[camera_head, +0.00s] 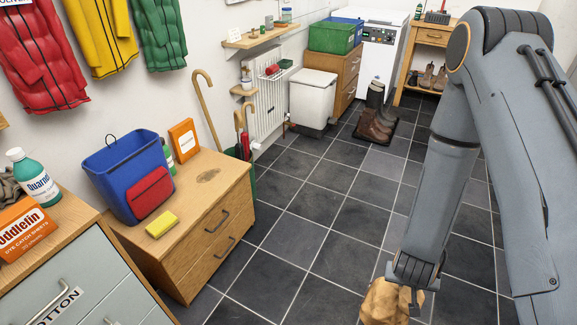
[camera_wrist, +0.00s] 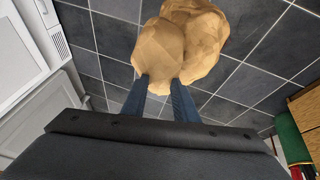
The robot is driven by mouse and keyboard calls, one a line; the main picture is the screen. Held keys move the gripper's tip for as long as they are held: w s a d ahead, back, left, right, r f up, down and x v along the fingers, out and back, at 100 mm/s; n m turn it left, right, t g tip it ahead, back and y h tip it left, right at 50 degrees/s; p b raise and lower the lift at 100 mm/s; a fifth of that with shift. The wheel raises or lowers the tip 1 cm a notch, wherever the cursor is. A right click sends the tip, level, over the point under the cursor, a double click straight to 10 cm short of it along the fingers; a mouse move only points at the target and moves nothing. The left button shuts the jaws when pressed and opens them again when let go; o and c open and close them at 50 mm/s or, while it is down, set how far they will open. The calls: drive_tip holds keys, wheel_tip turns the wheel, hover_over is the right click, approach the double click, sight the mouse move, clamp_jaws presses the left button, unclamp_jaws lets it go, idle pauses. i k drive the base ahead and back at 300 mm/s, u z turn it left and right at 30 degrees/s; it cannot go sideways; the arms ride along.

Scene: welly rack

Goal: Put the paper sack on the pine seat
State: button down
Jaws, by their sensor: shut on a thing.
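The tan, crumpled paper sack (camera_head: 382,303) is at the bottom of the head view, partly cut off by the frame edge. My gripper (camera_head: 408,292) is at its top, on the end of my lowered arm. In the wrist view the paper sack (camera_wrist: 185,42) bulges beyond the fingertips, and my gripper (camera_wrist: 163,84) is shut on it. The dark tiled floor shows behind the sack. I cannot pick out the pine seat with certainty in either view.
A wooden drawer unit (camera_head: 180,240) at left bears a blue bag (camera_head: 125,170), a yellow sponge (camera_head: 161,224) and an orange box (camera_head: 184,139). Brown boots (camera_head: 378,128) stand on a dark mat farther back. A white bin (camera_head: 312,97) stands by the wall. The middle tiled floor is clear.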

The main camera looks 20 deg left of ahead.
sight(212, 179)
drive_tip(key=z, duration=0.05)
drive_tip(key=i, duration=2.95)
drive_tip(key=u, duration=3.2)
drive_tip(key=i, duration=0.2)
drive_tip(key=u, duration=0.1)
